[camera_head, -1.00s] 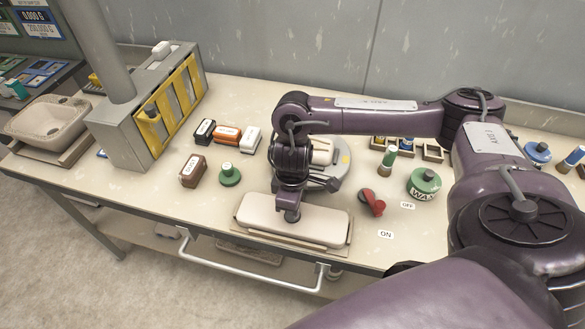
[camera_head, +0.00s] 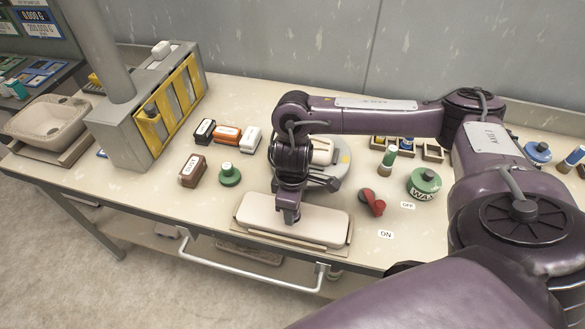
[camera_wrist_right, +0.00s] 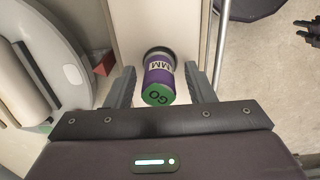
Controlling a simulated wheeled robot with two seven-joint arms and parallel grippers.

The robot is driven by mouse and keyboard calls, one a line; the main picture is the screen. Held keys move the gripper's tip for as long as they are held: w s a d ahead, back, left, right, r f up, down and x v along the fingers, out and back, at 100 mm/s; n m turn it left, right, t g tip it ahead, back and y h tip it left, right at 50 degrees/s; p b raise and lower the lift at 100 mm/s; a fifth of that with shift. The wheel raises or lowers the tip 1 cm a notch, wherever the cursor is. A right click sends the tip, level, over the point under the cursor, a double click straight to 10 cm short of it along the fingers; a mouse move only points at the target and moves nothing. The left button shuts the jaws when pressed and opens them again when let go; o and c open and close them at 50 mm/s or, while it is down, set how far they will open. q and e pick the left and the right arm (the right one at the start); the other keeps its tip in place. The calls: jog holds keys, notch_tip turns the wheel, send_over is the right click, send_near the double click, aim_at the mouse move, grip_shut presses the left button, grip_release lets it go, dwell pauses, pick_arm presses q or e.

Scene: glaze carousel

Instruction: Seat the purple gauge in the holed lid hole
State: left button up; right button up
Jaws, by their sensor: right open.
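The purple gauge (camera_wrist_right: 160,79) shows in the right wrist view, with a white "MM" label band and a green end marked GO. Its far end meets a dark ring on a pale beige surface (camera_wrist_right: 151,18); how deep it sits in a hole cannot be told. My right gripper (camera_wrist_right: 160,88) is open, with one finger on each side of the gauge and a gap on both sides. In the head view the right gripper (camera_head: 289,214) is low over the long beige lid-like block (camera_head: 325,226), and the gauge is hidden there. My left gripper is not in view.
A round grey turntable (camera_head: 335,178) stands just behind the block. A red switch handle (camera_head: 371,203) and a green WAX tin (camera_head: 424,185) are to the right. Brown (camera_head: 192,171), orange and white blocks and a green knobbed piece (camera_head: 229,175) are to the left.

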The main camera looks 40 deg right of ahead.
notch_tip(320, 180, up, 12)
jog(key=p, duration=0.4)
jog(key=shift+f, duration=0.15)
dwell(0.3)
